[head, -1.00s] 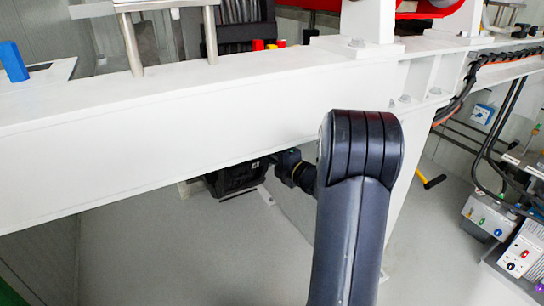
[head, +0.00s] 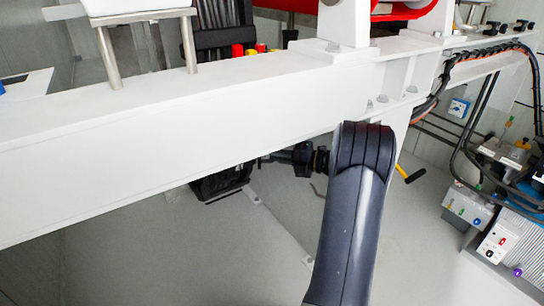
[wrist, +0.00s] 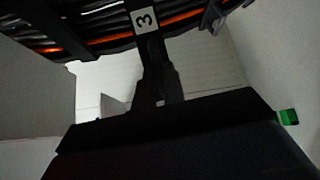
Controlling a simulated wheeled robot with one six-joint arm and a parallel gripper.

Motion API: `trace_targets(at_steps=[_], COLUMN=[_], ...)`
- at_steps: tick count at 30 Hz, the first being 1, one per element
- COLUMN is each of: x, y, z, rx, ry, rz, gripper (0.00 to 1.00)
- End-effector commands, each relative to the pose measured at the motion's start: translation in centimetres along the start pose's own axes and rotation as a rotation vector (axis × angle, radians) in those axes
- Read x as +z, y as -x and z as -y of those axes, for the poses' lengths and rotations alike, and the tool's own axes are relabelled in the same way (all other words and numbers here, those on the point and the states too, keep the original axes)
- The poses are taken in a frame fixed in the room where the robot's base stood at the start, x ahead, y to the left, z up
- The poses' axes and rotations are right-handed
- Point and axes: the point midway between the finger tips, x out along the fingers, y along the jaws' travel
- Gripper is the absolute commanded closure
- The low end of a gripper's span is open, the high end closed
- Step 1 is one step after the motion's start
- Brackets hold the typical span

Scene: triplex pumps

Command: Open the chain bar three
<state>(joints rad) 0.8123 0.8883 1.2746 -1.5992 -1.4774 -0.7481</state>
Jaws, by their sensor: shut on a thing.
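In the wrist view, a bar with a white label reading "3" (wrist: 146,19) hangs across a chain of black and orange cables. My gripper (wrist: 160,82) is shut on a dark lower part of this bar, just below the label. The dim light blurs the exact contact between the jaws and the bar. In the head view the bar and the gripper's jaws are not visible.
Cable bundles (wrist: 90,35) run across the top of the wrist view. A small green item (wrist: 287,117) shows at right. In the head view, control boxes (head: 468,205) and hanging cables stand at right. A yellow handle (head: 412,176) sticks out behind my arm. The floor in front is clear.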

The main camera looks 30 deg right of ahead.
Motion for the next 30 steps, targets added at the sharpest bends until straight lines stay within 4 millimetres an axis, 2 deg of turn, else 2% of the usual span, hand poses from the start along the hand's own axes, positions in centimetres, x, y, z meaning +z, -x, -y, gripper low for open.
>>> trace_targets(at_steps=[19, 20, 21, 27, 30], x=[0.49, 0.49, 0.49, 0.52, 0.52], y=[0.5, 0.5, 0.49, 0.49, 0.49], z=[0.25, 0.24, 0.24, 0.19, 0.17], rx=[0.002, 0.002, 0.003, 0.003, 0.003], ry=[0.007, 0.007, 0.007, 0.008, 0.009], rz=[-0.049, -0.049, -0.049, -0.048, -0.048], gripper=[1.0, 0.87, 0.84, 0.68, 0.68])
